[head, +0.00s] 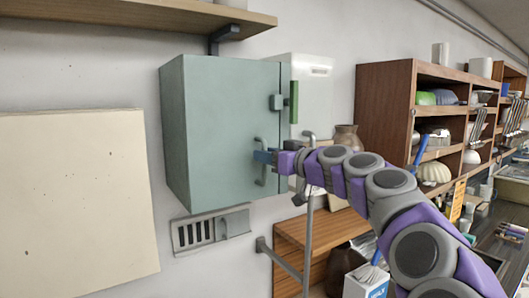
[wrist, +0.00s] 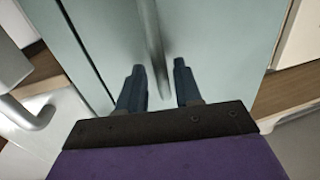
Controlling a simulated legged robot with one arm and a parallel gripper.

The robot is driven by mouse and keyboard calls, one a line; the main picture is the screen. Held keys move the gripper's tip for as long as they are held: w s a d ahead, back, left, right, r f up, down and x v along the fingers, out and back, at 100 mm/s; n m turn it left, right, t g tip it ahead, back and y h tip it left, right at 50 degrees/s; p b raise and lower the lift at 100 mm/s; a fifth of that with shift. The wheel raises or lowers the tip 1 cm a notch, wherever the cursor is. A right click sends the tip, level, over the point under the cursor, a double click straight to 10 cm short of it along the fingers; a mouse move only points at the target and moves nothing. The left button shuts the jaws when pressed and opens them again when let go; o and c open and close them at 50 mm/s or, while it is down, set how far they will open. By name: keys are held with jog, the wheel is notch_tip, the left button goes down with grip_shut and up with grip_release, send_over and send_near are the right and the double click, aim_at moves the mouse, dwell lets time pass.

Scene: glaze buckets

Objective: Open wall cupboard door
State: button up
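The wall cupboard (head: 180,130) is a grey-green box on the wall. My gripper (head: 263,157) is at the handle. In the wrist view the two dark blue fingers of my gripper (wrist: 159,80) are spread apart. The handle (wrist: 152,40) runs between them in that view, with a gap on each side. Whether the fingers touch it cannot be told. My gripper hides part of the handle in the head view.
A wooden shelf (head: 130,12) hangs above the cupboard. A white box (head: 315,95) is on its right, and a wooden shelf unit (head: 385,100) stands further right. A pale board (head: 75,200) is at left. A wall vent (head: 210,230) and grey rail (head: 310,220) are below.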

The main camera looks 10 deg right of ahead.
jog(key=shift+w+a, duration=0.4)
jog(key=shift+w, duration=0.1)
grip_shut()
dwell(0.3)
